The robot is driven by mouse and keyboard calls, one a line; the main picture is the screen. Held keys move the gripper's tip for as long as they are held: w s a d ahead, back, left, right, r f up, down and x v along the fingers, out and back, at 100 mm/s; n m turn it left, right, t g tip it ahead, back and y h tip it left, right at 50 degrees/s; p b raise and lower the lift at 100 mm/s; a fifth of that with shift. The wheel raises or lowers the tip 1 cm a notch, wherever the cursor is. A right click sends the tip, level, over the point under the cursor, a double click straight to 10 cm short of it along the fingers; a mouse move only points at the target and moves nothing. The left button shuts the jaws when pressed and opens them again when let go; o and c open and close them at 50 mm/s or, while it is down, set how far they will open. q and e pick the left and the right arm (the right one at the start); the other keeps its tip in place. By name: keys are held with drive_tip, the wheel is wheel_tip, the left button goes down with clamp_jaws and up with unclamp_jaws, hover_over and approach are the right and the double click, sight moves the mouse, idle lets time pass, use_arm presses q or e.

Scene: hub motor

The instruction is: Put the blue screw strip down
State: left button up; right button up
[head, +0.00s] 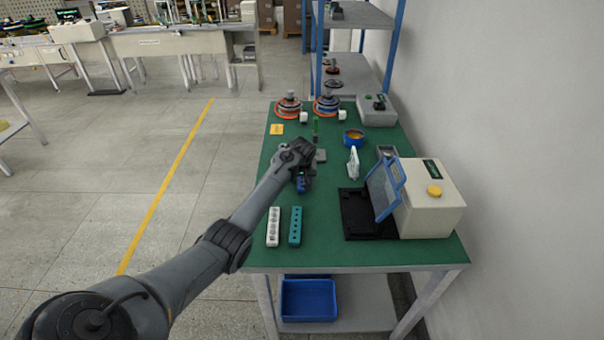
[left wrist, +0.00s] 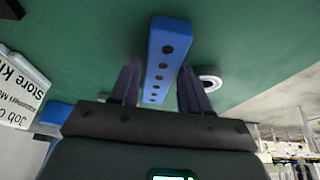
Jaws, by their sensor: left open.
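The blue screw strip (left wrist: 168,48), a long bar with a row of dark holes, shows in the left wrist view against the green table top. It runs between the two fingers of my left gripper (left wrist: 160,72). The fingers are open, with a gap on each side of the strip. In the head view my left gripper (head: 303,184) is over the left middle part of the table and hides most of the strip. I cannot tell exactly whether the strip lies flat on the table. My right gripper is not in view.
A white strip (head: 273,227) and a teal strip (head: 295,226) lie nearer the front edge of the green table (head: 330,252). A beige machine with a blue frame (head: 430,205) and a black base (head: 358,215) stands right. Spools (head: 288,106) and a blue bowl (head: 353,138) are farther back.

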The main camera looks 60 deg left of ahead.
use_arm(q)
drive_tip(key=shift+r, duration=0.45)
drive_tip(key=shift+o, duration=0.3)
drive_tip(key=p+v, duration=0.3)
drive_tip(key=v, duration=0.8)
drive_tip(key=shift+p, duration=0.3)
drive_tip(key=shift+d+r, duration=0.1)
